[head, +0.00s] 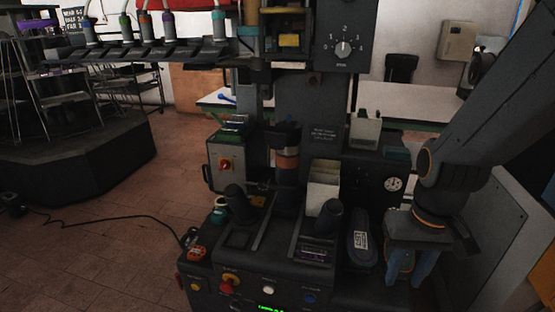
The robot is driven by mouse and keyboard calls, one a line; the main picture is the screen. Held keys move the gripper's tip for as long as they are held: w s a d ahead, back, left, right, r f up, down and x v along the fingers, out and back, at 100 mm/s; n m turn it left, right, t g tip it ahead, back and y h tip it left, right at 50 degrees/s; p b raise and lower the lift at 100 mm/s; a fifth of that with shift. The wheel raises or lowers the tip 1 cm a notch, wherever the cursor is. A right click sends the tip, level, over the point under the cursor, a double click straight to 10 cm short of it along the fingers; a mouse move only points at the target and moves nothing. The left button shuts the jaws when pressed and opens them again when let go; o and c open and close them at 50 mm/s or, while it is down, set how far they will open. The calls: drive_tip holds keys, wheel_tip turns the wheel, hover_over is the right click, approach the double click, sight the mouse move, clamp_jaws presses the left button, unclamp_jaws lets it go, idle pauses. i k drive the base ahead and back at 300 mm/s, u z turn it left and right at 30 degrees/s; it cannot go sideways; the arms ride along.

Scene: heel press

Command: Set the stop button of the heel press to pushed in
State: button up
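The heel press (310,110) is the dark machine in the middle of the head view. On its low front panel, a red mushroom button (227,287), which looks like the stop button, sits below a yellow part. I cannot tell whether it is pushed in or out. My gripper (404,278) is at the right, pointing down, its two blue fingers apart. A dark shape with an orange edge shows between or behind the fingers; I cannot tell that they touch it. My gripper is well to the right of the red button.
The panel also has a yellow button (195,285), a white button (268,290) and a blue button (309,298). Two dark posts (235,203) and (327,218) rise above it. A dark shoe (361,240) lies between the panel and my gripper. Floor is open at the left.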

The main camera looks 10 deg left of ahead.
sight(227, 287)
drive_tip(key=u, duration=0.75)
drive_tip(key=k, duration=0.4)
drive_tip(key=u, duration=0.55)
drive_tip(key=i, duration=0.45)
